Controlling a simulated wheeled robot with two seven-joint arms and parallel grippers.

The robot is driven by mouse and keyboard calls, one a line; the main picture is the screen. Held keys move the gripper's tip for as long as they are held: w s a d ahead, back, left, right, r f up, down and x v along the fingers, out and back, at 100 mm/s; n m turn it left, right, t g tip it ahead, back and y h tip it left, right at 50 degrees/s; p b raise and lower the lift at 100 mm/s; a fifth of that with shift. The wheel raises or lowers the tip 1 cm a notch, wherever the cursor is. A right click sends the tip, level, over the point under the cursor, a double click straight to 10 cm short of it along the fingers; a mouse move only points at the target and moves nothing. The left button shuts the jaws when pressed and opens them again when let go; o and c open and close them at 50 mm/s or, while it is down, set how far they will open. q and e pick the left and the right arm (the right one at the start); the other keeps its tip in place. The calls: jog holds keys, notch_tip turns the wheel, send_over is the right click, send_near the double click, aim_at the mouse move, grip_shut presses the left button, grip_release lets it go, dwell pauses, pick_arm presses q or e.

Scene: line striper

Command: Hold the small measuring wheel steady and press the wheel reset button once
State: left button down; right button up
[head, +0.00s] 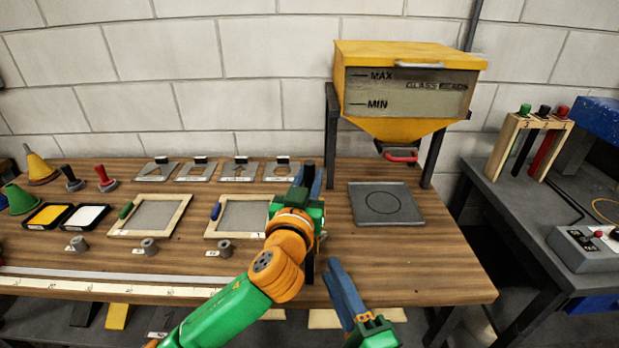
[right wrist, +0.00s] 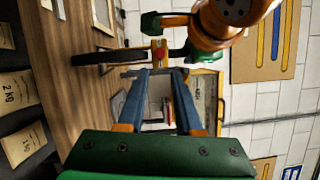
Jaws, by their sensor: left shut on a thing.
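The small measuring wheel (head: 309,262) is mostly hidden behind my left gripper in the head view. Its dark, narrow edge shows below the gripper. In the right wrist view the wheel (right wrist: 95,59) is seen nearly edge-on as a black disc, with a small red button (right wrist: 159,54) beside its hub. My left gripper (head: 311,182) is shut on the measuring wheel's body. My right gripper (head: 338,268) is empty in front of the table edge, below and right of the wheel. In the right wrist view its blue fingers (right wrist: 159,73) are apart, pointing toward the red button without visible contact.
A yellow glass-bead hopper (head: 410,90) stands behind, over a dark plate (head: 386,203). Framed screens (head: 150,215), stencils and small weights (head: 149,246) lie left on the wooden table. A grey control box (head: 583,249) sits on the right bench. The table's front right is clear.

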grip_shut()
dwell(1.4)
